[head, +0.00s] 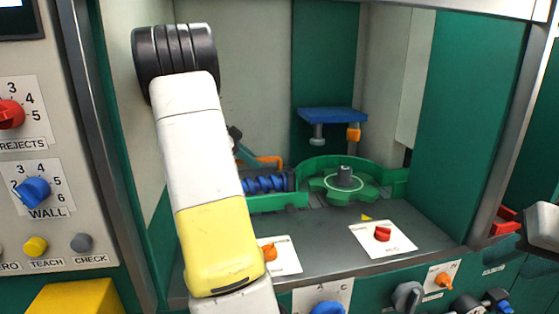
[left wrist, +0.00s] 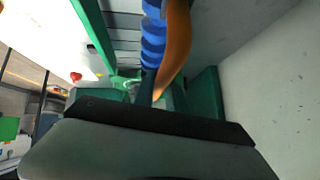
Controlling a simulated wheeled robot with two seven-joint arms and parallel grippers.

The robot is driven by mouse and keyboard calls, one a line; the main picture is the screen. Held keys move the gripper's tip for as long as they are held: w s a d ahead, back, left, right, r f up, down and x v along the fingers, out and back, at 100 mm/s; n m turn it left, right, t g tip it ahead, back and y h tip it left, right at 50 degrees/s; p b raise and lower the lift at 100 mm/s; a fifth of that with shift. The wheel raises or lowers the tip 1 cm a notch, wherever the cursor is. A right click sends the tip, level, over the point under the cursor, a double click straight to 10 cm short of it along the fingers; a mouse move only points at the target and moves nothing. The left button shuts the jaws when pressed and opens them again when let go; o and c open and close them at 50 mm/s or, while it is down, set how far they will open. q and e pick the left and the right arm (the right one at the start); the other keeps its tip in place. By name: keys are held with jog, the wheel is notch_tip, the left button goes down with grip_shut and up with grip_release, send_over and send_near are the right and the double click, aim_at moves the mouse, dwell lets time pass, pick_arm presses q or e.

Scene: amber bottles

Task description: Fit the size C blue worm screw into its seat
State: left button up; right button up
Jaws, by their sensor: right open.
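A blue worm screw (head: 268,184) lies level beside the green gear (head: 343,188) in the machine bay, its left end hidden by my left arm. In the left wrist view a ribbed blue screw (left wrist: 153,42) runs down beside an orange curved part (left wrist: 178,45). My left gripper (head: 236,136) is mostly hidden behind its arm, close above the screw. I cannot tell whether it touches the screw or how its jaws stand. My right gripper (head: 540,228) is open, partly cut off at the right edge, outside the bay.
A blue plate (head: 332,115) juts from the bay's back wall above the gear. A green side wall (head: 468,95) and a grey post bound the bay at right. Cards with a red knob (head: 382,234) and an orange knob (head: 268,252) lie on the grey ledge. A control panel stands left.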

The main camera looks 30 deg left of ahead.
pick_arm(q)
jog(key=o, duration=0.5)
jog(key=shift+d, duration=0.1)
jog(key=shift+f, duration=0.15)
jog(key=shift+r, duration=0.55)
notch_tip(320, 180, up, 3)
jog(key=shift+f, duration=0.1)
jog(key=s+d+r, duration=0.1)
jog(key=s+d, duration=0.9)
jog(key=s, duration=0.2)
jog(key=s+d+n+y, duration=0.1)
jog(key=s+d+n, duration=0.2)
jog(key=d, duration=0.4)
jog(key=s+d+n+y, duration=0.1)
jog(key=s+d+n, duration=0.2)
jog(key=d, duration=0.4)
jog(key=s+d+f+n+g+y, duration=0.1)
jog(key=s+d+n, duration=0.2)
jog(key=d, duration=0.5)
jog(key=shift+s+n+y, duration=0.3)
jog(key=shift+s+n, duration=0.1)
jog(key=shift+n, duration=0.2)
